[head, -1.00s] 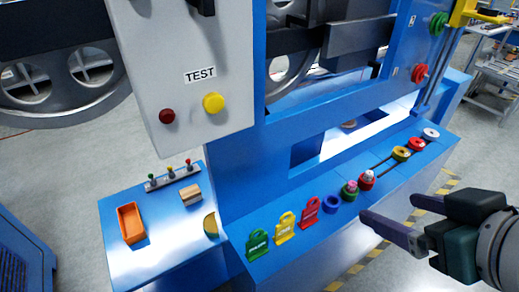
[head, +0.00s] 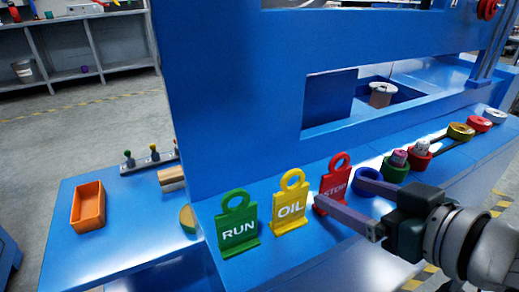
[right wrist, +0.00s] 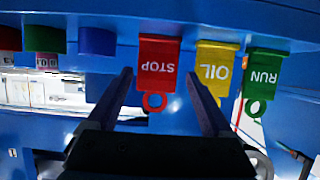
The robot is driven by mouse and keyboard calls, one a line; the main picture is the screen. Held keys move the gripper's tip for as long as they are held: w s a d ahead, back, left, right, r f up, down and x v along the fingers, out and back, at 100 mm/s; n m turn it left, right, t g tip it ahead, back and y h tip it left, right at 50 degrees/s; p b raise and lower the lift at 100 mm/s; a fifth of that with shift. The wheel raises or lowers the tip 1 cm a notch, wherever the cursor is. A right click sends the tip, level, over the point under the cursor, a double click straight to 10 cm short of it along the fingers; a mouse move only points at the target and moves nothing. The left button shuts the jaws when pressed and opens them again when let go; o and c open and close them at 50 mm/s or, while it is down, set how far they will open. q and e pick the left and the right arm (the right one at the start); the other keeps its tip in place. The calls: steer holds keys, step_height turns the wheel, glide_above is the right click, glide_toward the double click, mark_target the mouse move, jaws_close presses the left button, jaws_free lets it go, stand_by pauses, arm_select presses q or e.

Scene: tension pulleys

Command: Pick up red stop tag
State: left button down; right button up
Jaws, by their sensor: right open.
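The red stop tag (head: 335,178) stands on the blue ledge in the head view, with a ring at its top. My right gripper (head: 340,198) is open in front of it, and one finger hides the tag's lower part. In the right wrist view the stop tag (right wrist: 158,68) appears upside down, between and beyond the two open fingers (right wrist: 160,92). The fingers do not hold it. My left gripper does not show.
The yellow OIL tag (head: 291,205) and green RUN tag (head: 238,226) stand to the left of the stop tag. A blue ring (head: 367,178) and a green one (head: 396,168) sit close on its right. An orange bin (head: 88,207) rests on the side table.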

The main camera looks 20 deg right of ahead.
mark_target(333, 182)
steer(key=shift+x, duration=0.9)
steer(key=x, duration=0.1)
steer(key=b+x, duration=0.1)
steer(key=x, duration=0.1)
steer(key=b+x, duration=0.1)
steer(key=x, duration=0.1)
steer(key=shift+w+d+r, duration=0.2)
steer(key=shift+w, duration=0.05)
steer(key=shift+c, duration=0.2)
steer(key=c, duration=1.1)
